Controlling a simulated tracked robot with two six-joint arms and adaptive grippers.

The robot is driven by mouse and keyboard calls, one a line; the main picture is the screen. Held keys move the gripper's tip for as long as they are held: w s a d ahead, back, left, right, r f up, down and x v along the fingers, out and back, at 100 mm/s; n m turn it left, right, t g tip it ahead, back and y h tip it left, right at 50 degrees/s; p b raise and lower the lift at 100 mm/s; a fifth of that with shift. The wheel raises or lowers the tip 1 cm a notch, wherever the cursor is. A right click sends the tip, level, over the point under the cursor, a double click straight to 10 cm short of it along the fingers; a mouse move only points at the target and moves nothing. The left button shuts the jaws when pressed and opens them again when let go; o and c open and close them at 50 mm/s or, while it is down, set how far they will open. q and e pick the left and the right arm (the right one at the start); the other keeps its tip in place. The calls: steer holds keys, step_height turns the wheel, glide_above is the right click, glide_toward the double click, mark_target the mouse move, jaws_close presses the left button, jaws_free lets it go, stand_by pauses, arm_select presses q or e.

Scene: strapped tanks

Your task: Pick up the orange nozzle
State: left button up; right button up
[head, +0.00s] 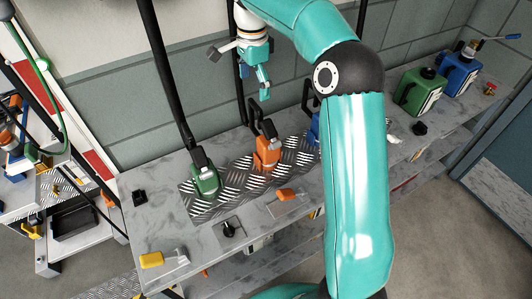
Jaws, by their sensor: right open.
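The small orange piece lying on a pale square mat, which looks like the orange nozzle (286,194), is on the grey marbled bench in front of the metal plate. My right gripper (262,88) hangs above and behind it, near the wall, above the orange tank (267,155). It is open, with nothing seen between its fingers, and is well apart from the nozzle. My left gripper is not in view.
Green (204,180), orange and blue (313,128) tanks stand on the diamond plate (235,182); my right arm partly hides the blue one. A yellow piece (151,260) and a black piece (229,229) lie at the front. Larger green (418,95) and blue (459,76) canisters stand at right.

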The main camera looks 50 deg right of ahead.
mark_target(255, 104)
steer(key=shift+s+f, duration=0.15)
steer(key=shift+f, duration=2.9)
steer(key=c, duration=1.8)
steer(key=shift+w+r, duration=0.1)
steer(key=shift+w, duration=0.1)
jaws_close()
